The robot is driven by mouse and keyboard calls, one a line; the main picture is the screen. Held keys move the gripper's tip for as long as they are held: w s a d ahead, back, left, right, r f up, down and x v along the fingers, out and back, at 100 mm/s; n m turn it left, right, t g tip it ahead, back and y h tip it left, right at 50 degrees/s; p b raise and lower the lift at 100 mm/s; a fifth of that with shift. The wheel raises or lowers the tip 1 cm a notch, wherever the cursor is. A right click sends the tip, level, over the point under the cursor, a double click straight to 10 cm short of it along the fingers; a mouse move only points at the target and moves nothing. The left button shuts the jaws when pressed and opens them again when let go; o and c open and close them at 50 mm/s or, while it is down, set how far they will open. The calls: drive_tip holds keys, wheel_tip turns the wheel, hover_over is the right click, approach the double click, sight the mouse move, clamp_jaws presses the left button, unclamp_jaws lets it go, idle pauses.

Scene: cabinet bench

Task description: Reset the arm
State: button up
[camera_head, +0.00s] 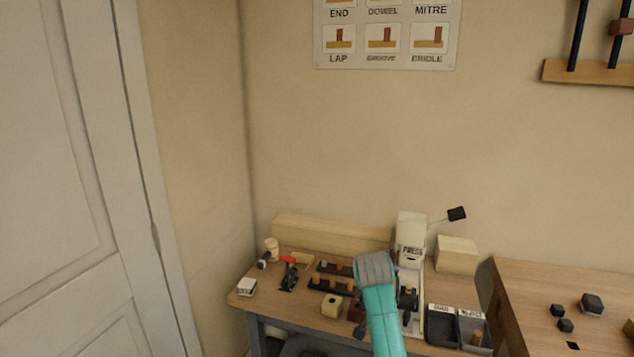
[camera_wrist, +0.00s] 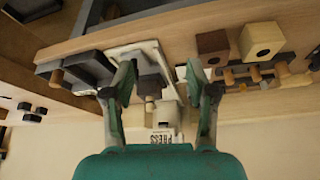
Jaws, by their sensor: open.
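My teal arm reaches over the front of the workbench in the head view, and its gray end hides part of the bench top. In the wrist view my gripper (camera_wrist: 168,80) is open, its two fingers apart with nothing held between them. The white press (camera_head: 411,240) stands at the back of the bench, with a lever ending in a black knob (camera_head: 457,213). In the wrist view the press (camera_wrist: 165,125) shows between and beyond the fingers. I cannot tell whether a finger touches anything.
Two labelled bins, one dark (camera_head: 440,322) and one gray (camera_head: 472,330), sit at the bench's right front. A block with a hole (camera_head: 332,305) and dark racks with pegs stand left of my arm. A second table (camera_head: 535,290) at the right holds dark blocks (camera_head: 591,303).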

drive_tip(key=s+d+f+n+t, duration=0.1)
drive_tip(key=s+f, duration=0.5)
drive_tip(key=f, duration=0.3)
drive_tip(key=s+d+f+n+t, duration=0.1)
drive_tip(key=s+f, duration=0.4)
drive_tip(key=f, duration=0.4)
drive_tip(key=s+f+n+t+y, duration=0.1)
drive_tip(key=s+f+t, duration=0.15)
drive_tip(key=s, duration=1.05)
drive_tip(key=s+f+n+t+y, duration=0.15)
drive_tip(key=s+f, duration=0.25)
drive_tip(key=s, duration=0.9)
drive_tip(key=s+r+n+t, duration=0.1)
drive_tip(key=s+r+t, duration=0.3)
drive_tip(key=s+r, duration=1.6)
drive_tip(key=s, duration=0.5)
drive_tip(key=shift+d+r+n+t, duration=0.25)
drive_tip(key=shift+r+n+t, duration=0.05)
drive_tip(key=shift+r+n, duration=0.1)
